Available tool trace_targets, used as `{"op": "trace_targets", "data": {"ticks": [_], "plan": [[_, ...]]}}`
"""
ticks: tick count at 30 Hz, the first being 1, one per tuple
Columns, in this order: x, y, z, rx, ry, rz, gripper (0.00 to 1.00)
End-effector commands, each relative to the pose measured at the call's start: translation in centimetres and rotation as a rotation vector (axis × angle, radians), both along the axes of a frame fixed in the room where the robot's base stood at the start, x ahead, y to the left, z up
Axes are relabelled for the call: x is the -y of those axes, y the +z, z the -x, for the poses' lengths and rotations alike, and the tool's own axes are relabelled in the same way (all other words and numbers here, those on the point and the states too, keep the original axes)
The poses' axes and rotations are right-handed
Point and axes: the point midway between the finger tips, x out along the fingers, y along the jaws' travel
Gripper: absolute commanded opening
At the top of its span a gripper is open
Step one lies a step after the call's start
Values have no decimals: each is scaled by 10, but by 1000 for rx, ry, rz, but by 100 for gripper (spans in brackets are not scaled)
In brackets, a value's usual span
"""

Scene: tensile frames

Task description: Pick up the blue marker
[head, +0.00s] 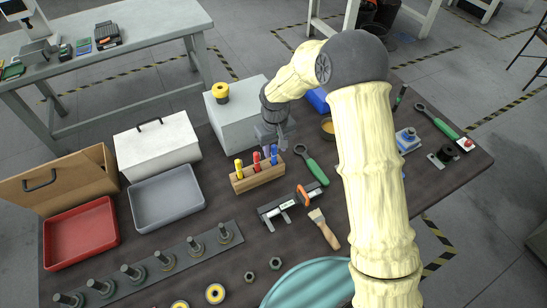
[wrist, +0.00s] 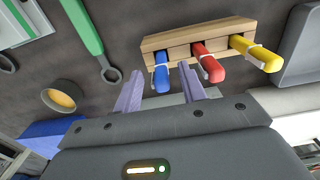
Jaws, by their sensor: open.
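The blue marker (head: 274,154) stands at the right end of a small wooden holder (head: 262,181), beside a red marker (head: 257,162) and a yellow marker (head: 239,169). My gripper (head: 275,143) is over the blue marker's end of the holder. In the wrist view my gripper (wrist: 161,86) is open. The blue marker (wrist: 161,76) shows between its two fingers, beyond or level with their tips; I cannot tell if they touch. The red marker (wrist: 207,64) is close beside one finger.
A green-handled wrench (head: 312,166) lies right of the holder. A caliper (head: 287,205) and a brush (head: 325,230) lie in front. A grey box (head: 232,125) stands behind, a grey tray (head: 168,197) to the left. A roll of tape (wrist: 60,97) shows in the wrist view.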

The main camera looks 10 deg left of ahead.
Motion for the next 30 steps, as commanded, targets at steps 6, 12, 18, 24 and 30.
{"op": "trace_targets", "data": {"ticks": [6, 12, 18, 24, 30], "plan": [[-1, -1, 0, -1, 2, 1, 41], [-3, -19, -1, -4, 2, 3, 41], [-4, -46, -2, -2, 1, 2, 41], [-4, -52, -2, 1, 1, -1, 41], [-4, -52, -2, 0, 1, 0, 41]]}}
